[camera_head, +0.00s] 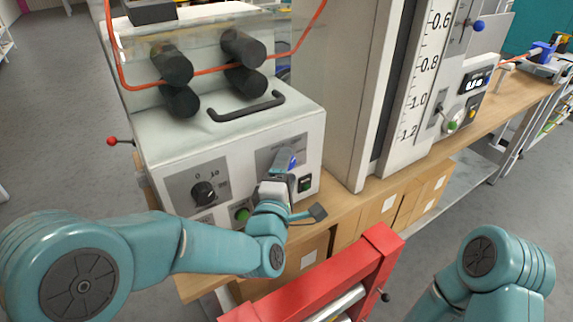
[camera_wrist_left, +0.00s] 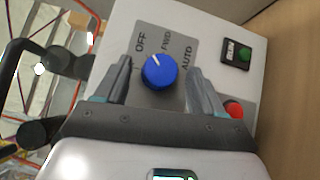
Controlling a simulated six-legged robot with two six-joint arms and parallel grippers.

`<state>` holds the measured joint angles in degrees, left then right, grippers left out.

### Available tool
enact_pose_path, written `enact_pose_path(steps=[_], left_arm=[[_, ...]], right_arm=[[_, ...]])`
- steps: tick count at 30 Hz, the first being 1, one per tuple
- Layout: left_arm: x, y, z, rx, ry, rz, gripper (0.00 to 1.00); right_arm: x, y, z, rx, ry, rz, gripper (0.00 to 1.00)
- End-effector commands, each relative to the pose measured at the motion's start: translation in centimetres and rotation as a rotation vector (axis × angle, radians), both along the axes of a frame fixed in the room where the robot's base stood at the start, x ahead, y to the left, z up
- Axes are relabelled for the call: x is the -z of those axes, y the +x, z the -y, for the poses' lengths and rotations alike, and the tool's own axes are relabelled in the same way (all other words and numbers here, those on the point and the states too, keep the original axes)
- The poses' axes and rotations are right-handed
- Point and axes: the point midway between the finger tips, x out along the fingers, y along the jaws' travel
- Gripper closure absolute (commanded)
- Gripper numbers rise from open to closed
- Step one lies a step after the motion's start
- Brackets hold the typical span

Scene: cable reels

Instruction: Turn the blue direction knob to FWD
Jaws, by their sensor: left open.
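The blue direction knob (camera_wrist_left: 160,72) sits on a grey plate lettered OFF, FWD and AUTO in the left wrist view. Its white mark points up and slightly left, nearer OFF than FWD. In the head view a bit of the knob (camera_head: 292,161) shows on the front of the white machine. My left gripper (camera_wrist_left: 159,68) is open, with one finger on each side of the knob and gaps visible between. In the head view my left gripper (camera_head: 283,178) is at the panel and partly covers it. My right gripper is out of view; only its arm shows.
A black dial (camera_head: 205,193) and a green button (camera_head: 242,214) are on the same panel. A green switch (camera_wrist_left: 243,53) and a red button (camera_wrist_left: 234,109) lie right of the knob. A red frame (camera_head: 318,282) stands in front of the bench.

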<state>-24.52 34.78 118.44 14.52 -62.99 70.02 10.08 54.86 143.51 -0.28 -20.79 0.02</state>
Motion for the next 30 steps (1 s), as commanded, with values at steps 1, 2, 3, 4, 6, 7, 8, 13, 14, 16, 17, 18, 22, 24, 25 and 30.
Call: enact_pose_path(steps=[1, 2, 3, 4, 6, 7, 8, 13, 14, 16, 17, 18, 22, 24, 25, 30], left_arm=[[0.0, 0.3, 0.0, 0.000, 0.000, 0.000, 0.32], [-0.1, 0.4, 0.1, 0.000, 0.000, 0.000, 0.32], [0.0, 0.5, 0.1, 0.000, 0.000, -0.001, 0.32], [0.0, 0.6, 0.1, 0.000, 0.000, -0.001, 0.32], [0.0, 0.6, 0.1, 0.000, 0.000, -0.001, 0.32], [0.0, 0.6, 0.1, 0.000, 0.000, -0.001, 0.32], [0.0, 0.6, 0.1, 0.000, 0.000, -0.001, 0.32], [0.0, 0.5, 0.1, 0.000, 0.000, -0.001, 0.61], [0.0, 0.5, 0.1, 0.000, 0.000, -0.001, 0.71], [0.0, 0.5, 0.1, 0.000, 0.000, -0.001, 0.88], [0.0, 0.5, 0.1, 0.000, 0.000, -0.001, 0.88], [0.0, 0.5, 0.1, 0.000, 0.000, -0.001, 0.88], [-0.1, 0.5, 0.1, 0.000, 0.006, -0.005, 0.88], [-0.2, 0.5, 0.1, 0.000, 0.017, -0.012, 0.88], [-0.2, 0.5, 0.1, -0.001, 0.024, -0.017, 0.88], [-0.5, 0.5, 0.1, -0.001, 0.092, -0.063, 0.88]], right_arm=[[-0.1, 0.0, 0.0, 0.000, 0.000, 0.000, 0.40], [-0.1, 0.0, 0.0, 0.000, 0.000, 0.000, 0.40], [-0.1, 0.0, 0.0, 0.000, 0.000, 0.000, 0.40], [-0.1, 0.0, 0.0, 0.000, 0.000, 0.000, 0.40], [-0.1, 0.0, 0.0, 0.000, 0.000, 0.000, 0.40], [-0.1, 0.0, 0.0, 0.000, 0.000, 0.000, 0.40], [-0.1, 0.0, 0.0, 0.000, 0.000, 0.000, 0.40], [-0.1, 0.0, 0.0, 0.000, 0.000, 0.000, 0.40], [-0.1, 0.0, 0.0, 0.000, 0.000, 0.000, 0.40], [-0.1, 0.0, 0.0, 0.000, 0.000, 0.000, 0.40], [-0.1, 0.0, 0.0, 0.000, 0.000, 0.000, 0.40], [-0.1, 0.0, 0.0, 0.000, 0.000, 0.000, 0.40], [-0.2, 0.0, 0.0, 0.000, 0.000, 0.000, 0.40], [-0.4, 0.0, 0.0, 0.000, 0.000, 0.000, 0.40], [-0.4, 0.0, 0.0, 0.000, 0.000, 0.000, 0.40], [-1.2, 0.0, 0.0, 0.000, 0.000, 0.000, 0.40]])
